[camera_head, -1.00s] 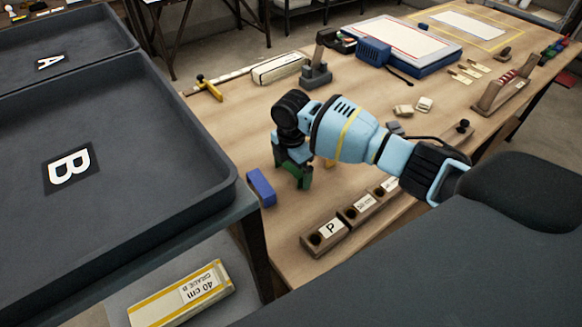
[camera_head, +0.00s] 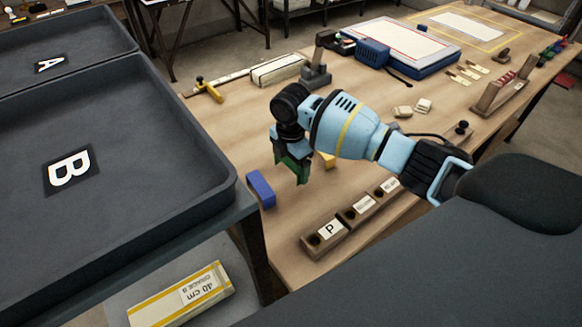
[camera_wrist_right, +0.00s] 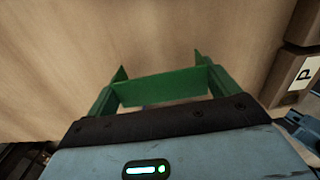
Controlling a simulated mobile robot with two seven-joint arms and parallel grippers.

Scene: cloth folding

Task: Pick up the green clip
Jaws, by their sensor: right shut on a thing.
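The green clip (camera_head: 290,162) is at the end of my right arm in the head view, partly hidden by the gripper. My right gripper (camera_head: 291,158) is shut on it and holds it over the wooden table. In the right wrist view the green clip (camera_wrist_right: 160,88) shows as a flat green band with upright sides, in front of the dark edge of my gripper. My left gripper is not in view.
A row of labelled wooden blocks (camera_head: 325,238) lies in front. The grey tray B (camera_head: 140,225) borders the table at left.

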